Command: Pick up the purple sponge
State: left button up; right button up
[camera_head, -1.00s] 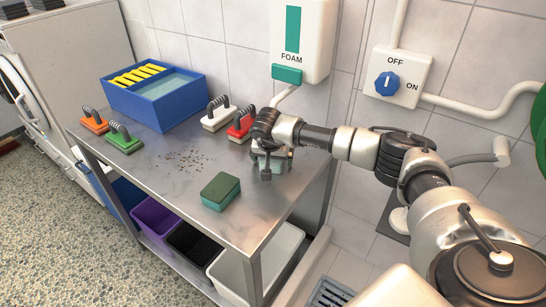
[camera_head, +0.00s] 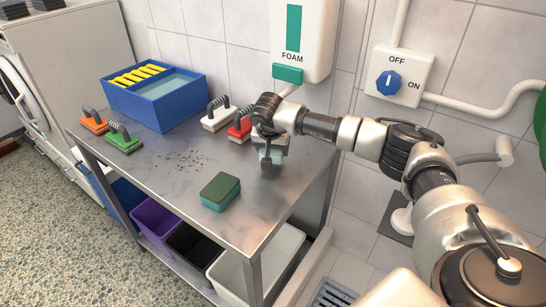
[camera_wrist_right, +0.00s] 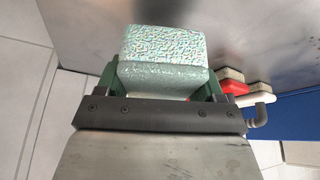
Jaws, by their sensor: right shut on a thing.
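My right gripper (camera_head: 268,143) is shut on a grey-and-teal sponge-like block (camera_head: 276,155) over the right part of the steel table. In the right wrist view, the block (camera_wrist_right: 163,48) has a speckled pale teal face and sits between the two fingers. Whether it is clear of the table is hard to tell. I see no sponge that is plainly purple. Another sponge (camera_head: 220,191), dark green on top and teal below, lies on the table near its front edge. My left gripper is not in view.
The steel table (camera_head: 165,187) carries green (camera_head: 124,143), orange (camera_head: 94,124), white (camera_head: 216,121) and red (camera_head: 240,128) handled brushes, a blue basin (camera_head: 180,108) and dark crumbs. A foam dispenser (camera_head: 301,40) hangs behind. A purple bin (camera_head: 152,218) stands on the lower shelf.

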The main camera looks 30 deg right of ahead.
jog(key=s+a+b, duration=0.2)
jog(key=s+a, duration=1)
jog(key=shift+s+a+b, duration=0.35)
jog(key=shift+s+b, duration=0.05)
jog(key=shift+f, duration=0.1)
jog(key=shift+o, duration=1.1)
jog(key=shift+c, duration=0.5)
jog(key=s+a+r+n+y, duration=0.1)
jog(key=s+n, duration=0.1)
jog(key=s+a+r+n+y, duration=0.1)
jog(key=s+a+n, duration=0.1)
jog(key=n, duration=0.1)
jog(key=s+a+r+n+t+p, duration=0.1)
jog(key=s+a+n, duration=0.1)
jog(key=n, duration=0.1)
jog(key=shift+a+r+y, duration=0.1)
jog(key=shift+r+y, duration=0.05)
jog(key=shift+y, duration=0.25)
jog(key=shift+s+a+r+n, duration=0.1)
jog(key=shift+s+a+n, duration=0.25)
jog(key=shift+n, duration=0.15)
jog(key=shift+w, duration=0.1)
